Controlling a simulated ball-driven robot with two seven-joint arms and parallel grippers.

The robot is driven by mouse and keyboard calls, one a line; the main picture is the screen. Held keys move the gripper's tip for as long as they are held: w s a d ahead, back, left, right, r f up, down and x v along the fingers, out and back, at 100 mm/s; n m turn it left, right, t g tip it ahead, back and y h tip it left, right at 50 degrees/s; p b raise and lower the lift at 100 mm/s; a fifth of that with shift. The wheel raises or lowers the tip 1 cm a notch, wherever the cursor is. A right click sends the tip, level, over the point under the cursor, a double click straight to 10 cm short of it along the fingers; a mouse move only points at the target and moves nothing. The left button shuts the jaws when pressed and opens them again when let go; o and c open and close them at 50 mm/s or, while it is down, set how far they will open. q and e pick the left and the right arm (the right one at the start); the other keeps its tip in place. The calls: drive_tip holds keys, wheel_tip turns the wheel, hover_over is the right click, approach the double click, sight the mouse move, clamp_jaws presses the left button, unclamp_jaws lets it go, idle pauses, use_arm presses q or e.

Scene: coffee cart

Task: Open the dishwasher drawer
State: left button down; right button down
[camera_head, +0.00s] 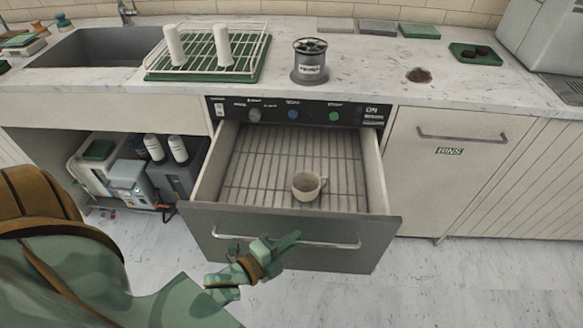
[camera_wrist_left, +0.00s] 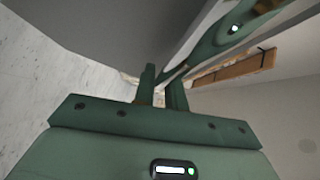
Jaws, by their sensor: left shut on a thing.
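The dishwasher drawer (camera_head: 208,237) is pulled out from under the counter, with a grey front and a long bar handle (camera_head: 325,244). A beige cup (camera_head: 308,187) stands on the wire rack (camera_head: 255,165) inside it. My left gripper (camera_head: 282,243) is at the left part of the handle and is shut on it. The left wrist view shows its two fingers (camera_wrist_left: 163,85) close together; the handle between them is hard to make out there. My right gripper does not show in either view.
The control panel (camera_head: 345,113) sits above the drawer. A sink (camera_head: 100,47), a green drying rack (camera_head: 205,74) and a grey canister (camera_head: 309,75) are on the counter. A BINS door (camera_head: 450,135) is at the right. Floor in front is clear.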

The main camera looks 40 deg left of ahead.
use_arm(q)
drive_tip(key=s+d, duration=0.4)
drive_tip(key=s, duration=0.3)
drive_tip(key=shift+s+d+p, duration=0.3)
drive_tip(key=shift+p, duration=0.15)
drive_tip(key=c, duration=1.5)
unclamp_jaws()
drive_tip(key=shift+o, duration=0.2)
drive_tip(key=p+v, duration=0.1)
drive_tip(key=v, duration=1.5)
drive_tip(key=shift+p, duration=0.35)
drive_tip(key=shift+s, duration=0.1)
